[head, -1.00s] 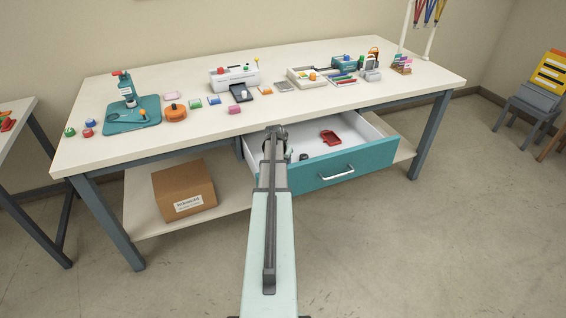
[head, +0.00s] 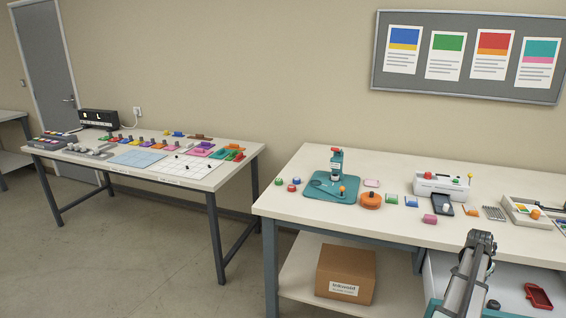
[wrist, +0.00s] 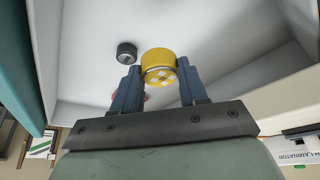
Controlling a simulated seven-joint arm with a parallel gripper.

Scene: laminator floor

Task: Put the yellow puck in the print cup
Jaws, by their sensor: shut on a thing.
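In the wrist view my gripper (wrist: 158,70) is shut on the yellow puck (wrist: 157,56), with one blue-grey finger on each side. The puck's pale patterned face is turned toward the camera. The puck is over or inside the white drawer (wrist: 85,28); I cannot tell its exact height. In the head view my arm reaches down at the drawer (head: 443,272), and neither the fingers nor the puck can be made out. I cannot pick out the print cup for certain in either view.
A dark puck (wrist: 126,52) and a red tray (head: 538,296) lie in the open drawer. The workbench (head: 300,225) above holds a teal press (head: 336,178), an orange round thing (head: 371,201) and a white laminator (head: 442,186). Another table (head: 215,178) stands left, across a floor gap.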

